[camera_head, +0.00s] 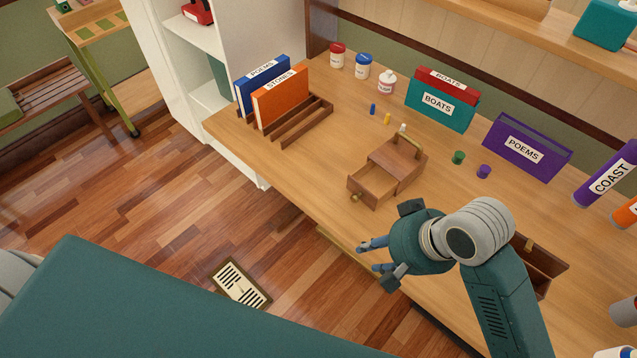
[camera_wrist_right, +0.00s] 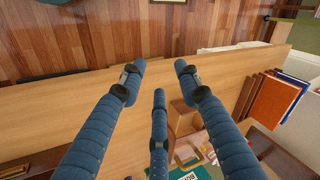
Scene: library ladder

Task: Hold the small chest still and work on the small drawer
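The small wooden chest (camera_head: 408,166) stands on the desk with a brass handle on top. Its small drawer (camera_head: 372,187) is pulled out toward the desk's front edge and looks empty, with a round brass knob on its front. My right gripper (camera_head: 368,256) is open and empty, below the drawer in the head view and apart from it, near the front edge. In the right wrist view the blue fingers of the right gripper (camera_wrist_right: 157,78) are spread with nothing between them; the chest (camera_wrist_right: 184,117) is partly hidden behind the middle finger. My left gripper is not in view.
A wooden rack (camera_head: 305,125) with two upright books stands left of the chest. Small coloured pegs (camera_head: 387,119), jars (camera_head: 363,66), a teal box (camera_head: 441,102) and a purple box (camera_head: 526,146) lie behind it. An open brown box (camera_head: 541,265) is partly hidden behind my right arm.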

